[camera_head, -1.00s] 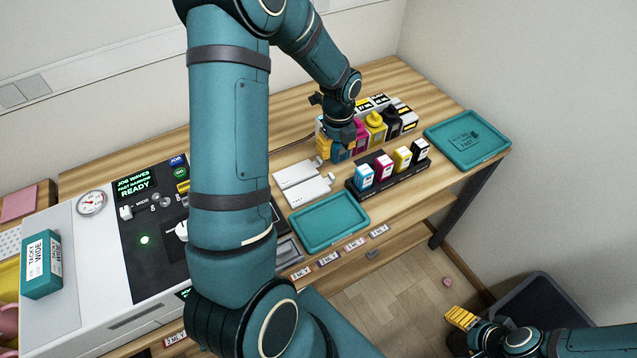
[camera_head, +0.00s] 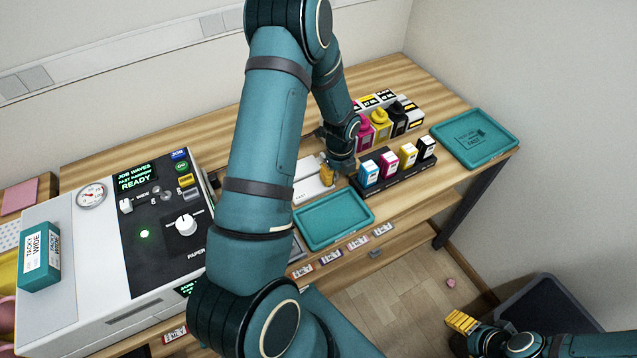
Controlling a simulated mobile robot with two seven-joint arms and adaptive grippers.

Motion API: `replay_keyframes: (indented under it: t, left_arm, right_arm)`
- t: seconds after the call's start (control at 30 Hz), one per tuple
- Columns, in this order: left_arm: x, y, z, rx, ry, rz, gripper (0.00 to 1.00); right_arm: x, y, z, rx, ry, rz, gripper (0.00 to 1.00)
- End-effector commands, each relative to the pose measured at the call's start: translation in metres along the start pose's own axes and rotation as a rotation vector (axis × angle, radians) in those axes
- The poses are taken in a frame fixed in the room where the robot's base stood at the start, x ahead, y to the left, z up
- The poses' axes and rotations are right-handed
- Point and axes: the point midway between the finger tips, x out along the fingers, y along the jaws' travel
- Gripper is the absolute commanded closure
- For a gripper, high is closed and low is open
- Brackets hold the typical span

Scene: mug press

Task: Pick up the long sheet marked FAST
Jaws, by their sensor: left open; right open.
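Two white sheets lie side by side on the table behind the near teal tray. The front one (camera_head: 308,192) carries small print near its left end that seems to read FAST. The rear one (camera_head: 305,168) is partly covered by my arm. My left gripper (camera_head: 328,174), with yellow fingertips, points down over the right end of the sheets. It is open, and I cannot tell whether it touches them. My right gripper (camera_head: 461,321) is open and empty, low at the right, away from the table.
The near teal tray (camera_head: 335,219) is empty. A black rack (camera_head: 400,178) with several ink cartridges stands right of the sheets, with bottles behind. The press (camera_head: 120,275) stands left.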

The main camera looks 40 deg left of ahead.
Motion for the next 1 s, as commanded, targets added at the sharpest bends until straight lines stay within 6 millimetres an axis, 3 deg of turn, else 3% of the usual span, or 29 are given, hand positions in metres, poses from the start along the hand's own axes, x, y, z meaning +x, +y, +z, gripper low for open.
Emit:
replay_keyframes:
  t: [0.23, 0.4, 0.5, 0.87, 1.0]
  left_arm:
    - [0.001, 0.000, 0.000, 0.000, 0.000, 0.000, 0.52]
    - [0.001, 0.000, 0.000, 0.000, 0.000, 0.000, 0.86]
    - [0.001, 0.000, 0.000, 0.000, 0.000, 0.000, 1.00]
    - [0.000, 0.000, 0.000, 0.000, 0.000, -0.001, 1.00]
    - [-0.011, -0.001, 0.001, -0.001, -0.001, -0.003, 1.00]
  right_arm:
    - [0.000, 0.000, 0.000, 0.000, 0.000, 0.000, 0.32]
    - [0.000, 0.000, 0.000, 0.000, 0.000, 0.000, 0.32]
    - [0.000, 0.000, 0.000, 0.000, 0.000, 0.000, 0.32]
    - [0.000, 0.000, 0.000, 0.000, 0.000, 0.000, 0.32]
    - [-0.002, -0.001, -0.001, 0.000, 0.001, 0.000, 0.32]
